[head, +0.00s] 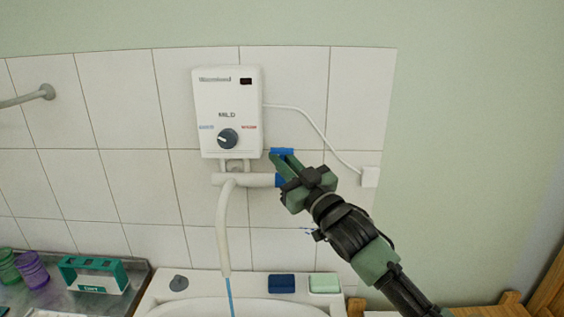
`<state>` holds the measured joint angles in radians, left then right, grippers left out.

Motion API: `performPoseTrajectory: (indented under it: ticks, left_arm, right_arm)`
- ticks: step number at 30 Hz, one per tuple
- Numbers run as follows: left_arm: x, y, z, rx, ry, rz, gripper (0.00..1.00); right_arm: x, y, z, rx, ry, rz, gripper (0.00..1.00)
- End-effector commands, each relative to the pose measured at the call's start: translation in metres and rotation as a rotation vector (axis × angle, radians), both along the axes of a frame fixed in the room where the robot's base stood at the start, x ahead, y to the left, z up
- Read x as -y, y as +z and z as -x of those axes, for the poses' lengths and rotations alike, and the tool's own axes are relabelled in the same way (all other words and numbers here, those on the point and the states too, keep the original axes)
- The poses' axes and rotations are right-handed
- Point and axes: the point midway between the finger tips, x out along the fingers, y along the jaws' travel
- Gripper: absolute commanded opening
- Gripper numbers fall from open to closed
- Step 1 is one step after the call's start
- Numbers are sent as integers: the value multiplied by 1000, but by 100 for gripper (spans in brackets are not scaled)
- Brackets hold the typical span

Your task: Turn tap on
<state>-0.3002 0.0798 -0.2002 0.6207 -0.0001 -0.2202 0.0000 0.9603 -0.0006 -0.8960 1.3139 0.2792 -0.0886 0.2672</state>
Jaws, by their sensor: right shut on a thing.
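The white tap (226,205) sits below the white water heater (228,105) on the tiled wall, its long spout pointing down. A thin blue stream (230,296) shows under the spout's end, above the basin. The tap's blue handle (282,151) is at the right end of its body. My green right gripper (284,164) comes in from the lower right and is shut on the blue handle, hiding part of it. My left gripper is not in view.
The white basin (170,300) lies below, with a dark blue block (281,284) and a pale green block (325,283) on its rim. A green holder (93,273) and purple cup (33,268) stand at left. A white cable (318,130) runs right of the heater.

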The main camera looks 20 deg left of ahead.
Motion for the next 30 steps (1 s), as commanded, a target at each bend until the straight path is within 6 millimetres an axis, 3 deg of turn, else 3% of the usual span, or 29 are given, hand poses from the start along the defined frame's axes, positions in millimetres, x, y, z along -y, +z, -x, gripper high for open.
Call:
performPoseTrajectory:
  ticks: [1,3,14,30]
  left_arm:
    - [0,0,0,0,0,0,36]
    - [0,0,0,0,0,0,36]
    - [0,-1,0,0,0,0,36]
    - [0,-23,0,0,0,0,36]
  right_arm:
    - [0,-1,0,-1,0,1,17]
    - [0,-1,0,-1,0,1,32]
    - [2,-2,1,-2,-1,1,32]
    - [55,-22,44,-1,0,0,32]
